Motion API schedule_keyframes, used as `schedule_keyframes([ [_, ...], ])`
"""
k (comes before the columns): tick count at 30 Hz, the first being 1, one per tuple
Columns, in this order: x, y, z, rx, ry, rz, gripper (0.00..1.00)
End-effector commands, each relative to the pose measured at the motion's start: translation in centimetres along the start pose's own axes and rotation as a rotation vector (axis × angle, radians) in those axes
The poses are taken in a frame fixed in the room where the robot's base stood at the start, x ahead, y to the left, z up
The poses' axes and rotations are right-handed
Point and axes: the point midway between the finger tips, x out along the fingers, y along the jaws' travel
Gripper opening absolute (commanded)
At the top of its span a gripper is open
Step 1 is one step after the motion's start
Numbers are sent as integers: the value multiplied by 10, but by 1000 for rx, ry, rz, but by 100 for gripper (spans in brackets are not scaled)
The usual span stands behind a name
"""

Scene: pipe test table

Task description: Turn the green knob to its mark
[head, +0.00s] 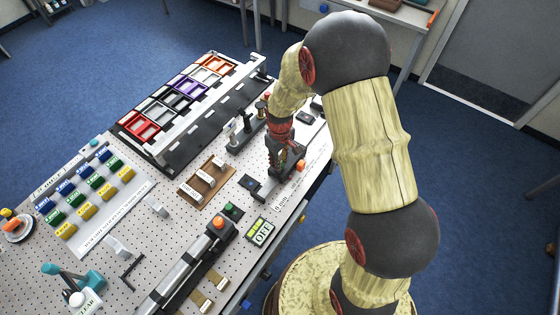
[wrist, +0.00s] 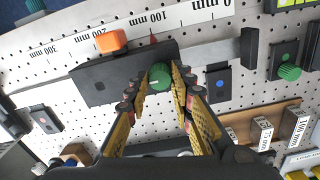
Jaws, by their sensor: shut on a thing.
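A green knob (wrist: 160,77) stands on a dark plate (wrist: 100,82) in the wrist view. A short pale line shows on its top, but it is too small to read its direction surely. A small red mark (wrist: 153,39) shows above the knob, near the plate's upper edge. My gripper (wrist: 162,78) is shut on the knob, with one yellow-padded finger on each side. In the head view my gripper (head: 280,165) points down at the table's right side, and it hides the knob.
An orange block (wrist: 112,40) sits at the plate's upper edge, beside a millimetre scale (wrist: 70,44). A second green knob (wrist: 289,72) stands to the right on its own box. Wooden holders with labelled blocks (wrist: 262,130) lie below it. Coloured trays (head: 185,90) stand farther back.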

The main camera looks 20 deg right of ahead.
Motion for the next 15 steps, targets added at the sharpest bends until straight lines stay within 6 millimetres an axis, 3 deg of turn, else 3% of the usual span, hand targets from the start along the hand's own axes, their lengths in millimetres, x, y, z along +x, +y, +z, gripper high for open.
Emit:
schedule_keyframes([
  [14, -1, 1, -2, -16, 4, 2, 0],
  [15, -1, 1, -2, -16, 4, 2, 24],
])
